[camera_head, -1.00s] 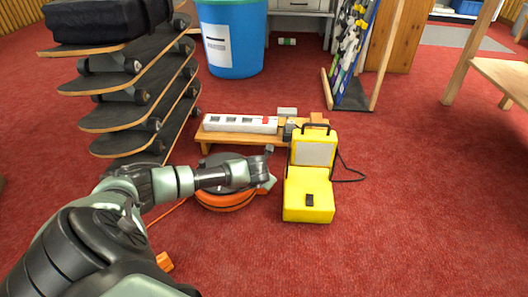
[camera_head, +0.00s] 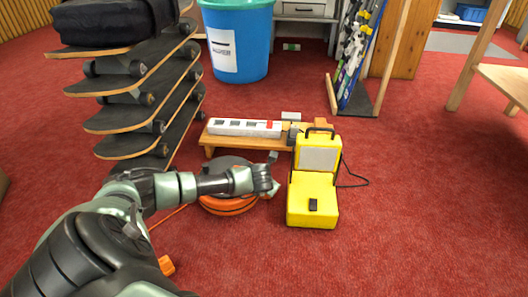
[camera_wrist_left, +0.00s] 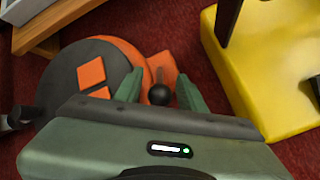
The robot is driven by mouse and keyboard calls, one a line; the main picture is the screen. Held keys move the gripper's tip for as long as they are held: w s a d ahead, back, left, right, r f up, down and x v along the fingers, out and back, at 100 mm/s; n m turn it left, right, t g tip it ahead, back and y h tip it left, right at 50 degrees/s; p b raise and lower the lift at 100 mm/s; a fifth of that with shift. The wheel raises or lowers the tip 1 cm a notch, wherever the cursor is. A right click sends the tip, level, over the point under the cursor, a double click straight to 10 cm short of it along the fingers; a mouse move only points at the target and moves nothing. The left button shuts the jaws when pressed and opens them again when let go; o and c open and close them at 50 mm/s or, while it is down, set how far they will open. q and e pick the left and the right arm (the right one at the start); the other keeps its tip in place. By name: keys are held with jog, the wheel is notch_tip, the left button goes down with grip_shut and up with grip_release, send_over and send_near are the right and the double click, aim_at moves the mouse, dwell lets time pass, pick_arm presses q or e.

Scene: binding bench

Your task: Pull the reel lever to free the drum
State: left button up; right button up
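The cable reel (camera_head: 228,208), orange with a dark drum, lies on the red carpet, partly hidden by my left arm. In the left wrist view the drum (camera_wrist_left: 68,68) is dark with orange patches. The reel lever (camera_wrist_left: 159,94), a thin rod with a black ball knob, stands beside the drum on an orange part. My left gripper (camera_head: 272,186) is at the reel's right side. In the left wrist view its green fingers (camera_wrist_left: 158,90) are open on either side of the knob, with gaps showing. Contact is not visible. My right gripper is not in view.
A yellow case-like unit (camera_head: 313,202) stands close to the right of my left gripper. A low wooden bench (camera_head: 212,139) with a white power strip (camera_head: 244,128) is behind the reel. Stacked skateboards (camera_head: 130,119) stand at left. Carpet at right is clear.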

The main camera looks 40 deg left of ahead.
pick_arm(q)
jog(key=p+v, duration=0.2)
jog(key=v, duration=0.5)
jog(key=shift+s+r+p, duration=0.2)
jog(key=shift+r+p, duration=0.05)
jog(key=shift+p, duration=0.05)
jog(key=shift+d, duration=0.15)
